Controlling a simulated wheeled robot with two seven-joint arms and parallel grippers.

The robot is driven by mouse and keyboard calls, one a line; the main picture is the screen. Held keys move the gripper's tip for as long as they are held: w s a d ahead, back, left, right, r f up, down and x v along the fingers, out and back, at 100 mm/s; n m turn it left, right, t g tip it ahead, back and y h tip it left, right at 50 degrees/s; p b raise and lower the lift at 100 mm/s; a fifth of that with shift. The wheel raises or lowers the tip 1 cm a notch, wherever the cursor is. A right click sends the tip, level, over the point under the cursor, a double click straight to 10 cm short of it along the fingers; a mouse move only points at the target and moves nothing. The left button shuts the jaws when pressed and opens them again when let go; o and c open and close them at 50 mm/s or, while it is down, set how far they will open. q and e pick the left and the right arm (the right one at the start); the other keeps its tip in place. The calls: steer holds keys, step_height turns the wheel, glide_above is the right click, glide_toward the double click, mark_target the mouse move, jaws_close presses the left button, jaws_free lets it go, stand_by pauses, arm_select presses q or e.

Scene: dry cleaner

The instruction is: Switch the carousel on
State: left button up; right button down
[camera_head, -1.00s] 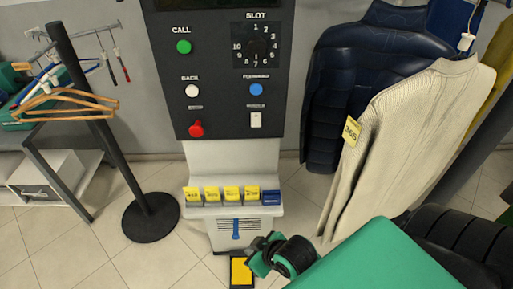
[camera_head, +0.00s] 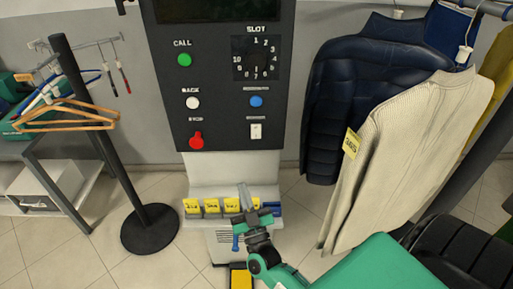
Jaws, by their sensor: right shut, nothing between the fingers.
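The control panel (camera_head: 216,104) of the carousel stands upright in front of me. It has a green CALL button (camera_head: 184,60), a white BACK button (camera_head: 192,103), a blue button (camera_head: 256,101), a red STOP knob (camera_head: 196,140) and a SLOT dial (camera_head: 256,57). A small white switch (camera_head: 256,131) sits below the blue button; I cannot tell its position. My right gripper (camera_head: 244,187) is shut and empty, pointing up in front of the ticket ledge, below the switch and apart from it. It hides part of the ledge. My left gripper is not in view.
Yellow tickets (camera_head: 212,206) stand on the ledge below the panel. A navy jacket (camera_head: 350,100) and a cream cardigan (camera_head: 400,150) hang close on the right. A dark stand (camera_head: 149,229) with wooden hangers (camera_head: 68,118) is on the left.

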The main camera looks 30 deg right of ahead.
mark_target(256, 134)
steer(key=shift+s+d+r+m+g+h, duration=0.1)
steer(key=shift+s+d+m+g+h, duration=0.2)
steer(key=shift+d+m+h, duration=0.7)
steer(key=shift+s+d+f+m+g+h, duration=0.1)
steer(key=shift+s+d+m+g+h, duration=0.35)
steer(key=shift+h, duration=1.15)
steer(key=shift+s+d+r+m+t+h, duration=0.15)
steer(key=shift+d+m+h, duration=0.2)
steer(key=shift+m+h, duration=0.8)
steer(key=shift+n, duration=0.3)
steer(key=p+x, duration=0.1)
steer(key=x, duration=0.3)
steer(key=f+p+x, duration=0.1)
steer(key=p+x, duration=0.1)
steer(key=x, duration=0.2)
steer(key=w+p+x, duration=0.1)
steer(key=x, duration=0.3)
steer(key=shift+w+d+f+p, duration=0.15)
steer(key=shift+d+f+p, duration=0.15)
steer(key=shift+d+p, duration=0.05)
steer(key=shift+w+d+f, duration=0.15)
steer(key=shift+w+d, duration=0.1)
steer(key=shift+w, duration=0.15)
